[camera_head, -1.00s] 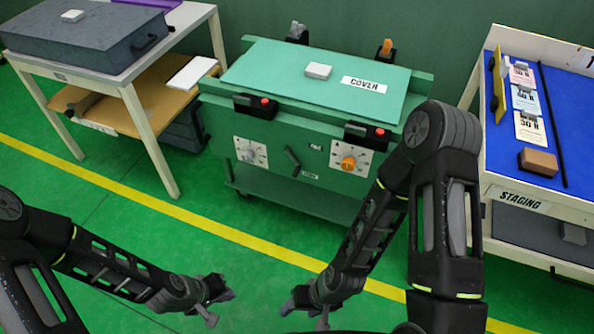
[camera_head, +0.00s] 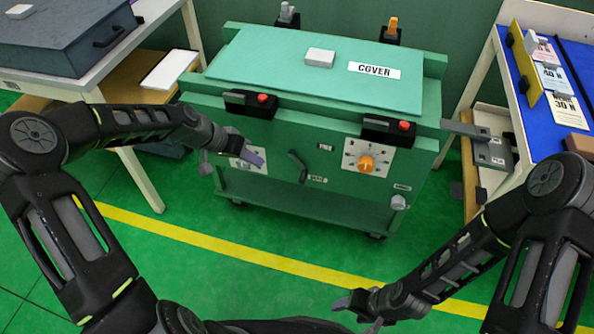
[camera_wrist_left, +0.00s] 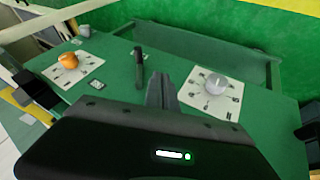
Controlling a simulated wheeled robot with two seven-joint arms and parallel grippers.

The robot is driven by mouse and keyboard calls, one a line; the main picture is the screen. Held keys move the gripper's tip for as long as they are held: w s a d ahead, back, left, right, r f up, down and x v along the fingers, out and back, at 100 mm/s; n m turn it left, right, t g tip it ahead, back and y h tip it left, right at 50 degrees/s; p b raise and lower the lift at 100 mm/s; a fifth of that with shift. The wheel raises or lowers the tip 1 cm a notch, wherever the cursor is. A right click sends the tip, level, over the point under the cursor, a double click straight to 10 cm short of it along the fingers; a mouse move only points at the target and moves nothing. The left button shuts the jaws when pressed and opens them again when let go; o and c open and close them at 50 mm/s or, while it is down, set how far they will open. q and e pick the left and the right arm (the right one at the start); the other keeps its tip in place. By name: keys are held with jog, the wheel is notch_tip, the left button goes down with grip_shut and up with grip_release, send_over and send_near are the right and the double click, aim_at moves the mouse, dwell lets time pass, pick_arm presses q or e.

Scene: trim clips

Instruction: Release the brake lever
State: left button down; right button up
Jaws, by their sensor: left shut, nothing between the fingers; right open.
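The brake lever (camera_head: 297,166) is a short dark handle on the front of the green cart (camera_head: 270,190), between two dial plates. It sits tilted, and a small label is below it. In the left wrist view the lever (camera_wrist_left: 139,68) stands just left of my left gripper (camera_wrist_left: 162,90), apart from it. In the head view my left gripper (camera_head: 252,157) is shut and empty, in front of the left dial plate and left of the lever. My right gripper (camera_head: 360,305) is open and empty, low over the floor in front of the cart.
An orange knob (camera_head: 367,163) is on the right dial plate; a grey knob (camera_wrist_left: 215,84) is on the other. Two black latches with red buttons (camera_head: 262,100) hold the cover edge. Tables stand left and right. The floor ahead is clear.

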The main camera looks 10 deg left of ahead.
pick_arm(q)
jog(key=shift+f, duration=0.15)
jog(key=w+d+f+b, duration=0.1)
jog(key=w+d+f, duration=0.2)
jog(key=d+f, duration=0.4)
jog(key=shift+w+d+f, duration=0.15)
jog(key=shift+d+f, duration=0.2)
jog(key=shift+d, duration=0.65)
jog(key=shift+f+b, duration=0.1)
jog(key=shift+b, duration=0.25)
